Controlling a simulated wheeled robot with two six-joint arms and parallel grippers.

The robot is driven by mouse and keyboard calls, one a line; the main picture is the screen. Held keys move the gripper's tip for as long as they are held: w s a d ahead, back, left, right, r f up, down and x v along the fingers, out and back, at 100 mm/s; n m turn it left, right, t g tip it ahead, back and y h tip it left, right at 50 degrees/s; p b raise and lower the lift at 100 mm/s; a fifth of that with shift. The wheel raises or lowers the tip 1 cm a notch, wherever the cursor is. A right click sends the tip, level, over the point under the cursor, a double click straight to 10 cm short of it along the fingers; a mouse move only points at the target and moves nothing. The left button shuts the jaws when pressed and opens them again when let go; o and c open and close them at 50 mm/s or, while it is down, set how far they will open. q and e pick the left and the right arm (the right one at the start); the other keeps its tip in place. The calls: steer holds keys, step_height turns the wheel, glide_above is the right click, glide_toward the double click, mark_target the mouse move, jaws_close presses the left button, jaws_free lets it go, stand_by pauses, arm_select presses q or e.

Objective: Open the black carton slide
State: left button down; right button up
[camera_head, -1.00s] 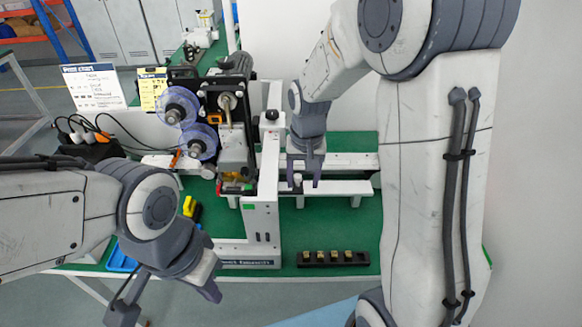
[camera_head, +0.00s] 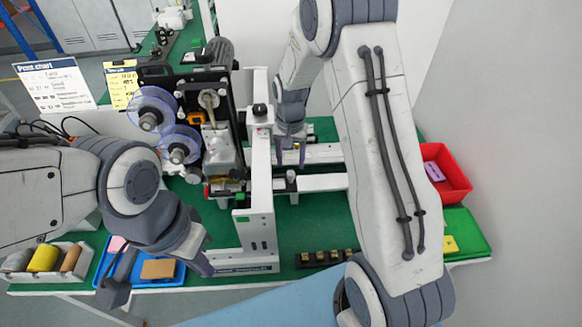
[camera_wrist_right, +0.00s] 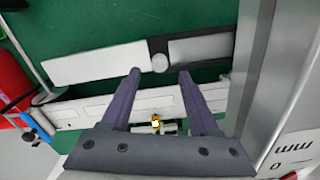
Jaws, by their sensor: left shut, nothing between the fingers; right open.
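The carton slide looks like the pale rail (camera_head: 322,182) right of the machine's white upright. A dark piece (camera_wrist_right: 157,48) and a round grey knob (camera_wrist_right: 160,63) sit along it in the right wrist view; the knob also shows in the head view (camera_head: 291,176). Which part is the black slide itself I cannot tell for certain. My right gripper (camera_head: 290,157) is open and empty, above and just behind the knob. In the right wrist view its fingertips (camera_wrist_right: 160,73) point either side of the knob, apart from it. My left gripper (camera_head: 204,268) is shut and empty at the front left of the machine.
The machine with clear reels (camera_head: 152,112) stands left of the rail. A black block with brass pieces (camera_head: 326,258) lies in front. A red bin (camera_head: 462,178) and green tray (camera_head: 468,228) are right, a blue tray (camera_head: 172,277) front left.

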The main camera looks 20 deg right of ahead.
mark_target(291, 173)
steer(key=shift+f+p, duration=0.35)
steer(key=shift+f, duration=2)
steer(key=shift+c, duration=0.3)
jaws_close()
